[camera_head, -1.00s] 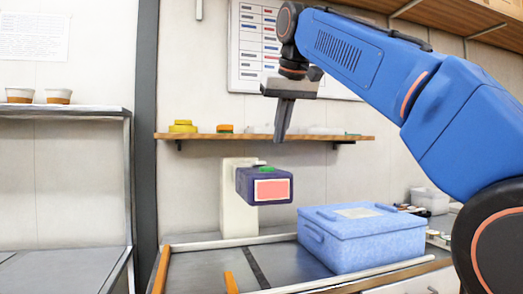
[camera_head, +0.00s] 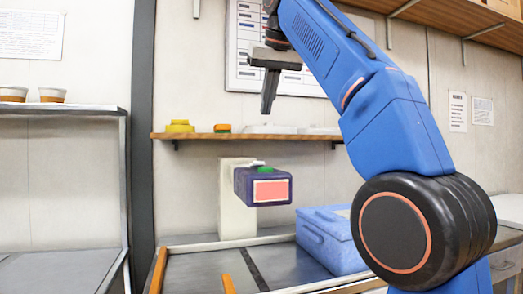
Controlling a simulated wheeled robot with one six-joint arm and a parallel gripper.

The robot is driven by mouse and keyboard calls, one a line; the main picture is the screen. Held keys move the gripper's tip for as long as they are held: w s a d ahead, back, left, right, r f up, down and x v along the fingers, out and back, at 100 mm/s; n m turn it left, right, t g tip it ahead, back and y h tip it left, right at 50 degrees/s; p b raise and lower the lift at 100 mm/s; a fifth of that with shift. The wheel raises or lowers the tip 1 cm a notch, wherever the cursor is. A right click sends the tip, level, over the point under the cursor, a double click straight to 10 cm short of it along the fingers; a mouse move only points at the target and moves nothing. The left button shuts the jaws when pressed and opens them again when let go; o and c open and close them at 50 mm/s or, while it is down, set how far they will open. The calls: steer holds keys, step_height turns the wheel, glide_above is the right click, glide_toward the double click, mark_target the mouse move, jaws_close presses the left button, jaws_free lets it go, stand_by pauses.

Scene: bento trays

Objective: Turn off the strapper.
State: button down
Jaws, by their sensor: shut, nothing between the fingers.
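The strapper (camera_head: 237,205) stands at the back of the counter, a cream upright body with a dark purple head that carries a pink-red panel (camera_head: 271,190) on its front. A green button (camera_head: 265,169) sits on top of the head, and a small white part is beside it. My gripper (camera_head: 267,112) is shut and empty, pointing down in the air above the strapper's head, clear of it. My blue arm reaches in from the right.
A blue lidded box (camera_head: 325,237) sits right of the strapper, partly hidden by my arm. A wooden shelf (camera_head: 262,136) with small yellow and orange items runs along the wall behind. Orange rails (camera_head: 159,270) edge the grey counter. Cups (camera_head: 52,95) stand on the left shelf.

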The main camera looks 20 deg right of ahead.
steer(key=shift+f, duration=0.1)
glide_above(260, 163)
steer(key=f, duration=0.8)
steer(key=shift+s+f, duration=0.2)
steer(key=shift+f, duration=0.05)
steer(key=shift+s+f, duration=0.3)
steer(key=shift+f, duration=0.5)
steer(key=shift+s+f, duration=0.1)
steer(key=shift+f, duration=0.9)
steer(key=shift+s+f+t, duration=0.55)
steer(key=shift+f+t, duration=0.2)
steer(key=shift+t, duration=0.25)
steer(key=shift+w+f, duration=0.1)
steer(key=shift+w, duration=0.05)
steer(key=shift+r, duration=0.85)
